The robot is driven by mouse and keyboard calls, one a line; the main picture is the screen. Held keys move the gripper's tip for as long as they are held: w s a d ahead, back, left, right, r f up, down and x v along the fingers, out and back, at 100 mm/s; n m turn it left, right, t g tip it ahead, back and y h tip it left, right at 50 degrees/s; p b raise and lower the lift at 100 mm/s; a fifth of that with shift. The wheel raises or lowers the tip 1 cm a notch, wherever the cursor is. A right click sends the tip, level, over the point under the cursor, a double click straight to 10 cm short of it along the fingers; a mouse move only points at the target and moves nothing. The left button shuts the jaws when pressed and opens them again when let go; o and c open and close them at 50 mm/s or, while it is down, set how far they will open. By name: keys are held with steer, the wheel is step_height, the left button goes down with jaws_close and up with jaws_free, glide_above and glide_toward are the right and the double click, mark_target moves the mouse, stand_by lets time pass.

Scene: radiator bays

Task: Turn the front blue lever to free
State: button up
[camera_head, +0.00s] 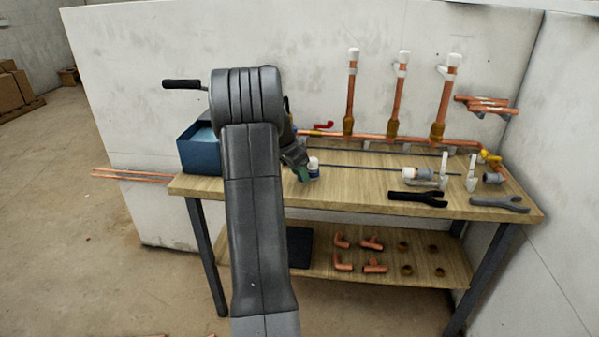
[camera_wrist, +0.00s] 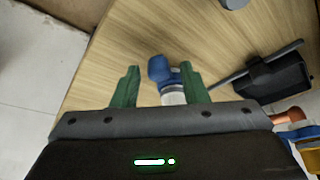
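A blue lever (camera_wrist: 159,69) with a white and silver body (camera_wrist: 173,94) shows in the wrist view, close to the tabletop. In the head view the small blue part (camera_head: 315,172) is partly hidden by my gripper (camera_head: 303,169), which is low over the middle of the bench. In the wrist view the two green fingers of my gripper (camera_wrist: 159,86) are spread apart. The blue lever lies between them, nearer the right finger and overlapping it in the picture. I cannot tell whether they touch.
The bench (camera_head: 370,200) carries a blue box (camera_head: 198,150), a black wrench (camera_head: 418,198) and a grey wrench (camera_head: 500,203). Upright copper pipes (camera_head: 397,97) stand at the back wall. A red lever (camera_head: 323,125) and a yellow lever (camera_head: 489,157) sit along the horizontal pipe.

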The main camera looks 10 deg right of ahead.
steer(key=v, duration=1.4)
steer(key=shift+p, duration=0.35)
steer(key=shift+f, duration=0.1)
steer(key=x, duration=1.3)
steer(key=shift+d+f+b, duration=0.15)
steer(key=shift+f+b, duration=0.2)
